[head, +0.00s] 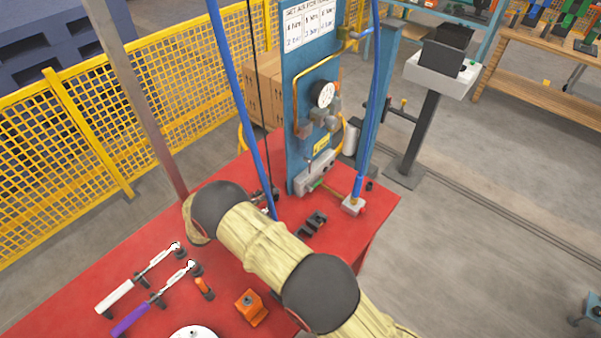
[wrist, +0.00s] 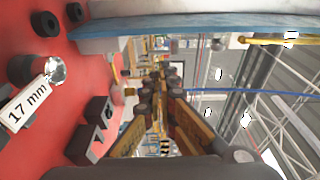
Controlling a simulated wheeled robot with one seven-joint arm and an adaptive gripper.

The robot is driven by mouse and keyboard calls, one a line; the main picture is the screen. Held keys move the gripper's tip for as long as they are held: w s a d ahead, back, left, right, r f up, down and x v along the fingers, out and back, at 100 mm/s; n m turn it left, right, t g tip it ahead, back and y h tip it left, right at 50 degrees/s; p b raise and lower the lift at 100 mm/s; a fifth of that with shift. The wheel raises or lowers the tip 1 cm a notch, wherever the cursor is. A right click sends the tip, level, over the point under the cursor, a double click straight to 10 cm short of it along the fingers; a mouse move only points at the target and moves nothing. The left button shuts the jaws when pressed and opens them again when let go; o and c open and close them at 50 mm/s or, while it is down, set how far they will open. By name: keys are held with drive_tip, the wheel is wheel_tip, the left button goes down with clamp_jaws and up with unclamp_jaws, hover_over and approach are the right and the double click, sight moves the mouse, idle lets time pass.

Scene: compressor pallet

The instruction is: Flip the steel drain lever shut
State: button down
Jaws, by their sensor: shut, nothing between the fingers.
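The blue panel (head: 303,110) stands upright on the red bench and carries a round gauge (head: 323,94), orange-yellow pipes and brass fittings. A grey valve block (head: 317,176) sits at its foot. I cannot make out the steel drain lever for certain; small metal parts near the block are too small to tell apart. My gripper (wrist: 161,88) shows in the wrist view with its two dark-tipped fingers shut and empty. It is close to the red bench top, with the panel's blue edge (wrist: 180,27) above it in the picture. My arm hides the gripper in the head view.
The red bench (head: 140,262) holds a white-handled wrench (head: 135,282), a purple-handled wrench (head: 148,307), an orange block (head: 251,308) and black blocks (head: 311,224). A blue hose (head: 240,100) hangs left of the panel. Yellow mesh fencing (head: 70,140) stands behind.

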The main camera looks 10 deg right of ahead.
drive_tip(key=x, duration=1.4)
drive_tip(key=shift+w+d+f, duration=0.25)
drive_tip(key=shift+d+f, duration=0.2)
drive_tip(key=shift+f, duration=0.05)
idle(0.9)
drive_tip(key=shift+w+d+f+b, duration=0.15)
drive_tip(key=shift+w+d+b, duration=0.05)
drive_tip(key=shift+w+d, duration=0.2)
drive_tip(key=shift+w+d+f+b, duration=0.15)
drive_tip(key=shift+w+d+f, duration=0.1)
drive_tip(key=shift+d, duration=0.25)
drive_tip(key=shift+w+d+b, duration=0.3)
drive_tip(key=shift+w+d, duration=0.1)
drive_tip(key=shift+d, duration=0.15)
drive_tip(key=shift+d+r, duration=0.1)
drive_tip(key=shift+w+d+r+t+h+b, duration=0.1)
drive_tip(key=shift+w+d+t+h+b, duration=0.1)
drive_tip(key=shift+t+h+b, duration=0.25)
idle(0.9)
drive_tip(key=shift+a, duration=0.1)
drive_tip(key=v, duration=1.2)
